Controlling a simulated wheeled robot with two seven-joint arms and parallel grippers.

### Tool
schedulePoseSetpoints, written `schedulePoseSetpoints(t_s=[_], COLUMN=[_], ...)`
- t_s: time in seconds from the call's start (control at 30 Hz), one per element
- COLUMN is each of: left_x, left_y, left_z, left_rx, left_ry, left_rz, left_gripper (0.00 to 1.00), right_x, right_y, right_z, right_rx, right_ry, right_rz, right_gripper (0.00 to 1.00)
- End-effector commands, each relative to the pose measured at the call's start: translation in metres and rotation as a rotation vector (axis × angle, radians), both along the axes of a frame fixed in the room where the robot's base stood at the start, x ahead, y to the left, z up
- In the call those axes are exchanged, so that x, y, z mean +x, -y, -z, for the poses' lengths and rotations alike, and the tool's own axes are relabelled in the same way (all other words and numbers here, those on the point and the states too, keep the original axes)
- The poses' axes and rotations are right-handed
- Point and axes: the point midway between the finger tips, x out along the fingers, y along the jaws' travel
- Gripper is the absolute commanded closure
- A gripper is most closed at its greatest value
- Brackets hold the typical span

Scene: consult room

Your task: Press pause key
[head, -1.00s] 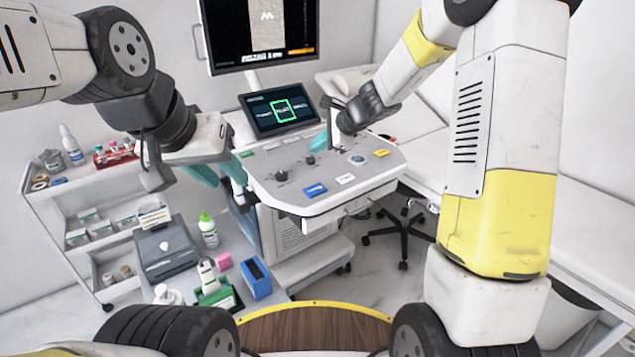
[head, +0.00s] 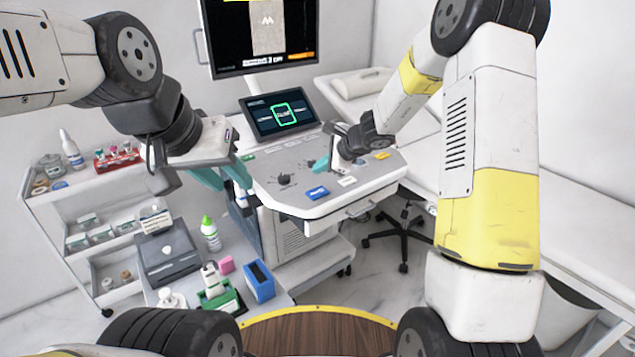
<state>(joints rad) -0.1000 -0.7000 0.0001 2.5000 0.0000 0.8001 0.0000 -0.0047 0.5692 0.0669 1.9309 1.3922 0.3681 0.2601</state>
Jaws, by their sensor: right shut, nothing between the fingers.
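The ultrasound cart's control panel (head: 375,187) carries a blue key (head: 317,193), a white key (head: 347,181), a yellow key (head: 383,155) and a green key (head: 247,157), plus dark knobs. The key labels are too small to read, so I cannot tell which is pause. My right gripper (head: 322,166) is shut and empty, its teal tip low over the middle of the panel beside a knob. I cannot tell if it touches the panel. It hides part of the panel behind it. My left gripper (head: 225,178) is open and empty, off the panel's left edge.
A small touchscreen (head: 278,116) stands behind the panel, with a large monitor (head: 262,38) above it. A white shelf cart (head: 75,190) with bottles and boxes is at left. A black stool (head: 400,235) and an exam bed (head: 420,130) are at right.

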Motion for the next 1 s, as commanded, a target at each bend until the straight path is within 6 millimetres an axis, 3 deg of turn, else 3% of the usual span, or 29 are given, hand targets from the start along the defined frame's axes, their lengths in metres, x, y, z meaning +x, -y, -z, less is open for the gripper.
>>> schedulePoseSetpoints(t_s=[0.2, 0.4, 1.0], left_x=[0.000, 0.000, 0.000], left_y=[0.000, 0.000, 0.000], left_z=[0.000, 0.000, 0.000], left_rx=[0.000, 0.000, 0.000], left_ry=[0.000, 0.000, 0.000], left_rz=[0.000, 0.000, 0.000], left_gripper=[0.64, 0.64, 0.64], right_x=[-0.001, 0.000, 0.000], right_y=[0.000, 0.000, 0.000], right_z=[0.031, 0.047, 0.051], right_rx=[0.001, 0.000, -0.001], right_ry=[-0.003, -0.002, 0.000], right_rz=[0.001, 0.001, 0.001], right_gripper=[1.00, 1.00, 1.00])
